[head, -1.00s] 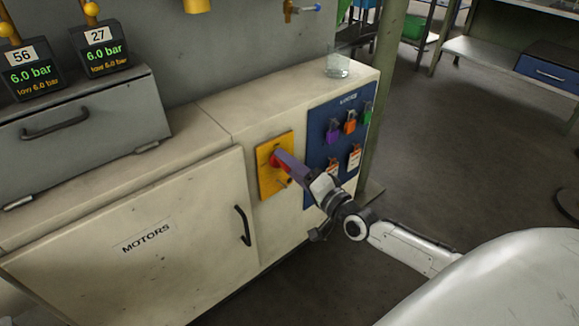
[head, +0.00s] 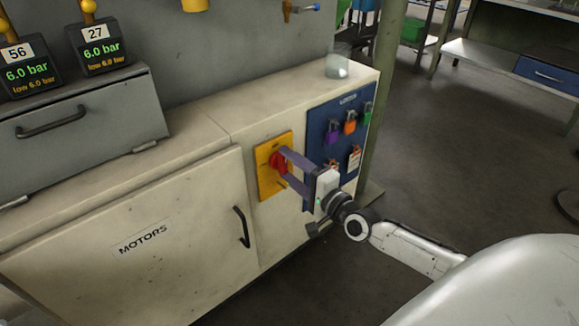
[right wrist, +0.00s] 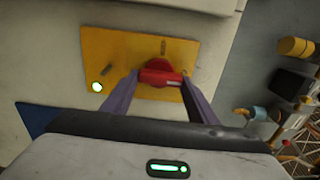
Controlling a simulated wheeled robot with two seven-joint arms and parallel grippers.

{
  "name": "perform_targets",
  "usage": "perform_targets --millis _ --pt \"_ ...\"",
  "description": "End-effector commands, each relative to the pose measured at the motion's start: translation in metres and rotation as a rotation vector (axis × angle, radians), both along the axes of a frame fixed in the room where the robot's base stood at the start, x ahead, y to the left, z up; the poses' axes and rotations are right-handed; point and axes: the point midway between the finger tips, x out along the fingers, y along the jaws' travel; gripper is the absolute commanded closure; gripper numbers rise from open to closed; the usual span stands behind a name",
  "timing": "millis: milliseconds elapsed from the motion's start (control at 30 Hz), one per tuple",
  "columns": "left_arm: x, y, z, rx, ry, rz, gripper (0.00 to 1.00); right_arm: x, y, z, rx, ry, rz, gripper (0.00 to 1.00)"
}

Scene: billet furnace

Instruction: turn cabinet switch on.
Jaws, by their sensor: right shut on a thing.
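The cabinet switch is a red rotary handle (head: 277,162) on a yellow plate (head: 265,184), on the front of the cream cabinet (head: 215,185). My right gripper (head: 281,166) reaches it from the right, with one purple finger above the other. In the right wrist view, the red handle (right wrist: 160,76) lies between the fingertips of my right gripper (right wrist: 160,78), which is shut on it. The yellow plate (right wrist: 126,50) has a small bright lamp (right wrist: 97,87) and dark marks in that view. The fingers hide part of the handle. My left gripper is not in view.
A blue board with coloured padlocks (head: 324,118) is just right of the switch. A cabinet door with a black handle (head: 242,226) and a MOTORS label (head: 143,238) is on the left. A clear glass (head: 337,67) stands on the cabinet top. Open floor lies to the right.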

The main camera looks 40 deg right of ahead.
Motion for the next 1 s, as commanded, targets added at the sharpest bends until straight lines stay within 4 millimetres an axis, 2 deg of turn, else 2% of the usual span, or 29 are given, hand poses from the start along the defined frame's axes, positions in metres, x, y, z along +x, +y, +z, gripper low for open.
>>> perform_targets --millis 200,233,300,333,667,767,1000 --pt "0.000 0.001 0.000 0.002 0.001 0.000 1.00 0.000 0.000 -0.001 0.007 0.002 -0.001 0.69" --pt "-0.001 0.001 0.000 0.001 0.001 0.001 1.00 0.000 0.000 -0.001 0.008 0.002 -0.001 0.42" --pt "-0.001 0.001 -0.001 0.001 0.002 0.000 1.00 0.000 0.000 -0.001 0.007 0.002 -0.001 0.30" --pt "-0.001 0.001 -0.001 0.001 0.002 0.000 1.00 0.000 0.000 0.000 0.006 0.001 -0.001 0.28" --pt "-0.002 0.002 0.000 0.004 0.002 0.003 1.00 -0.003 0.000 -0.001 0.003 0.002 0.000 0.28" --pt "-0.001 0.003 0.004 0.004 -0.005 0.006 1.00 -0.013 -0.001 0.000 0.003 0.003 0.000 0.28" --pt "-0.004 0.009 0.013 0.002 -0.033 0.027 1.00 -0.058 -0.004 0.000 0.003 0.006 0.000 0.28"
